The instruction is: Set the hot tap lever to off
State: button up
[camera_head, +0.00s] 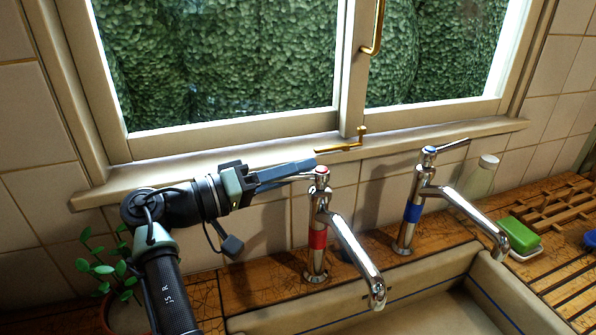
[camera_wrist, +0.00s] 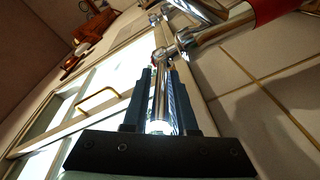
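The hot tap (camera_head: 317,238) is chrome with a red band and a red cap on top. Its chrome lever (camera_head: 304,177) points left from the cap toward my gripper (camera_head: 312,166). In the wrist view the lever (camera_wrist: 160,100) runs lengthwise between the two dark blue fingers of my gripper (camera_wrist: 163,75). The fingers sit close on both sides of it and appear shut on it. The tap's red band (camera_wrist: 270,10) shows at the upper right of the wrist view. In the head view the fingers partly hide the lever.
The cold tap (camera_head: 413,212), with a blue band, stands to the right, its lever pointing right. A pale sink (camera_head: 480,275) lies below both spouts. The window sill (camera_head: 225,165) runs close behind my gripper.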

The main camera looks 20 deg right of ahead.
jog(key=shift+o, duration=1)
jog(key=shift+s+d+f, duration=0.15)
jog(key=shift+d+f, duration=0.05)
jog(key=shift+d, duration=0.1)
jog(key=shift+a+r, duration=0.1)
jog(key=shift+a, duration=0.1)
jog(key=s+a+b, duration=0.1)
jog(key=a, duration=1.1)
jog(key=shift+a+b, duration=0.25)
jog(key=shift+b, duration=0.1)
